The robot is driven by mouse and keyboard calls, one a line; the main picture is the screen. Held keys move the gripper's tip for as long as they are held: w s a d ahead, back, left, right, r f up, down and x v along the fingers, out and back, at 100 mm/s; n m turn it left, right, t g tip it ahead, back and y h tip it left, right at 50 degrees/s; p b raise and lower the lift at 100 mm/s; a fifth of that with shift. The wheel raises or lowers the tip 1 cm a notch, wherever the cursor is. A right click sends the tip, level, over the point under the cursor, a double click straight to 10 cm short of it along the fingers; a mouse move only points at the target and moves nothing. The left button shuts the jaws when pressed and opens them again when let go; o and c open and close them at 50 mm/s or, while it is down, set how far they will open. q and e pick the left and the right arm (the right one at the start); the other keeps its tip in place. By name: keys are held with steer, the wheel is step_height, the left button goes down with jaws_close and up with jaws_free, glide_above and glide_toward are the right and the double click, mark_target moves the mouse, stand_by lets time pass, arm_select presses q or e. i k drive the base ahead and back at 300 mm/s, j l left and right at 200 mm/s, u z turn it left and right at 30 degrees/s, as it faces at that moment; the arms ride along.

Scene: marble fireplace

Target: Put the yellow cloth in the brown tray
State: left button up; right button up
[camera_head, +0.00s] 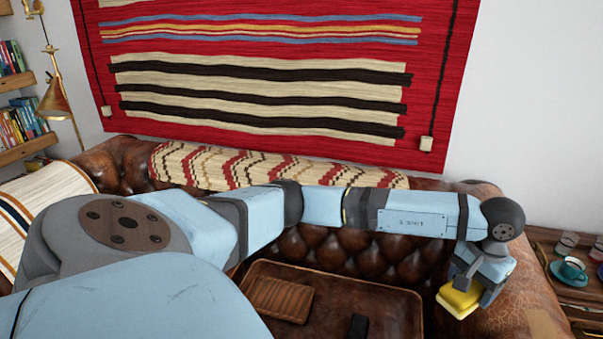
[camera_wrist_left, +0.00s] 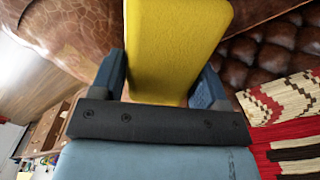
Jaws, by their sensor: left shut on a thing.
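The yellow cloth (camera_head: 459,300) is a small folded block between the fingers of my left gripper (camera_head: 474,288), at the right of the head view over the sofa's right arm. In the left wrist view the cloth (camera_wrist_left: 176,45) sits between the two fingers of the left gripper (camera_wrist_left: 163,85), which is shut on it. The brown tray (camera_head: 408,301) is at the bottom middle of the head view, left of the gripper and apart from the cloth. Its near part is cut off by the frame. My right gripper is not in view.
A leather sofa (camera_head: 345,257) with a patterned throw (camera_head: 230,168) stands behind. A side table (camera_head: 565,285) with a teal cup (camera_head: 572,268) is at the right.

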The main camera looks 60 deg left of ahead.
mark_target(271, 298)
steer(key=k+j+u, duration=0.2)
steer(key=j, duration=0.25)
steer(key=j+u, duration=0.2)
steer(key=j, duration=0.2)
steer(key=k+j+u, duration=0.2)
steer(key=j, duration=0.3)
steer(key=i+l, duration=0.05)
